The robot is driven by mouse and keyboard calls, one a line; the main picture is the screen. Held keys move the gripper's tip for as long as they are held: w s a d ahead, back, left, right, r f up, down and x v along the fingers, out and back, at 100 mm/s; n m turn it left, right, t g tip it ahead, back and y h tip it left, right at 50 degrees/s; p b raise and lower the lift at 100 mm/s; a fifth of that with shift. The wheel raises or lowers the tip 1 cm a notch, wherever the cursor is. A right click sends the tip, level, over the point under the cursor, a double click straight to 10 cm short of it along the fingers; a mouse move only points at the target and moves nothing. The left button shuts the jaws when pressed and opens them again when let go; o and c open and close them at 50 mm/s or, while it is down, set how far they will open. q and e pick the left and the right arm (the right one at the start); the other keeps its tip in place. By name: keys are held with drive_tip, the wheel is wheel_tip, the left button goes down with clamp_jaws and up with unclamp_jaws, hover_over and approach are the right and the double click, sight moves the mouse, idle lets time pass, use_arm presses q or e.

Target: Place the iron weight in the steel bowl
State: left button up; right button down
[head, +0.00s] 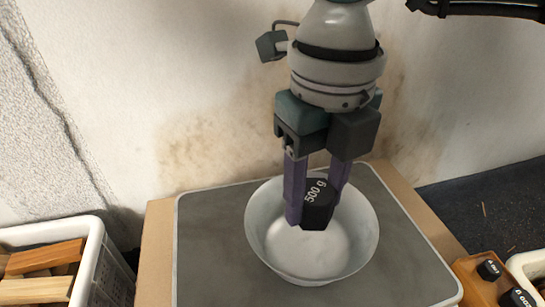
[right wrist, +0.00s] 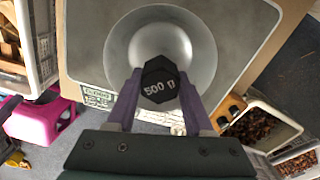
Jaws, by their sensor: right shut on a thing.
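The iron weight (head: 318,205) is a black, faceted piece marked 500 g; it also shows in the right wrist view (right wrist: 160,82). My right gripper (head: 315,212) is shut on it, with a purple finger on each side. The steel bowl (head: 360,235) is pale, round and wide, and no other thing shows in it. The weight hangs within the bowl's outline in the head view; whether it touches the bowl's inside I cannot tell. In the right wrist view it overlaps the near rim of the bowl (right wrist: 202,50).
The bowl stands on a grey scale plate (head: 215,245) on a cardboard-coloured surface. A wooden block with smaller black weights (head: 490,270) is at right. A white crate of firewood (head: 95,250) is at left. The right wrist view shows a chestnut container (right wrist: 262,125) and a pink stool (right wrist: 38,122).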

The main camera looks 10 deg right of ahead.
sight(306, 246)
drive_tip(key=shift+f+b, duration=1.4)
drive_tip(key=shift+f, duration=1.9)
drive_tip(key=shift+w, duration=0.1)
